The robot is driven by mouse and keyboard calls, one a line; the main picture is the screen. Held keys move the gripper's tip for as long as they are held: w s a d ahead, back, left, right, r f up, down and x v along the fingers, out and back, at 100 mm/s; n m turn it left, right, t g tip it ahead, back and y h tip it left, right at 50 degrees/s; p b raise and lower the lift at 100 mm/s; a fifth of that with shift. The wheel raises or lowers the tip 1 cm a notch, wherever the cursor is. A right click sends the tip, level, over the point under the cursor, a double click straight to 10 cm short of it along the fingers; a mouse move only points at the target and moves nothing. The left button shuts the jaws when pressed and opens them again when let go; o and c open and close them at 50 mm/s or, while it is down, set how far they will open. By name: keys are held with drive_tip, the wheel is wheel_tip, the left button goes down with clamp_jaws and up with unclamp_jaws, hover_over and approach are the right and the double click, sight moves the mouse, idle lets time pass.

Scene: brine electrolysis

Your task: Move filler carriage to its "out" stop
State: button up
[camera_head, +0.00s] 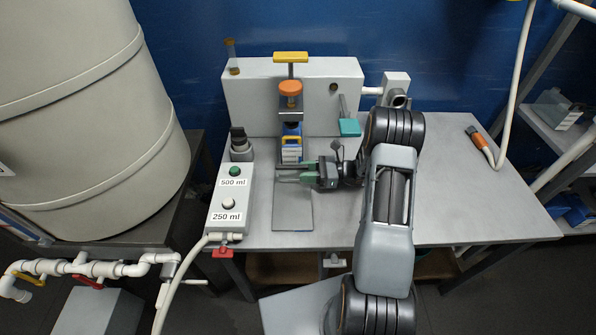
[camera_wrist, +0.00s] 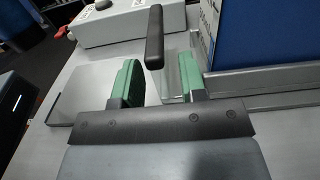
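The filler carriage seems to be the grey tray under the blue container in the wrist view (camera_wrist: 270,82); the head view barely shows it. My gripper (camera_head: 297,172) is low over the bench, just in front of the container. Its green fingers (camera_wrist: 157,85) are apart, with a gap between them, and I see no contact with the handle.
A grey flat plate (camera_head: 293,212) lies in front of the container. The control box (camera_head: 228,200) with green and white buttons stands left. The grey filler housing (camera_head: 240,100) is behind, with a teal lever (camera_head: 349,127). The bench's right side is mostly clear.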

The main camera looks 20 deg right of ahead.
drive_tip(key=shift+x, duration=1.35)
drive_tip(key=shift+c, duration=0.2)
clamp_jaws()
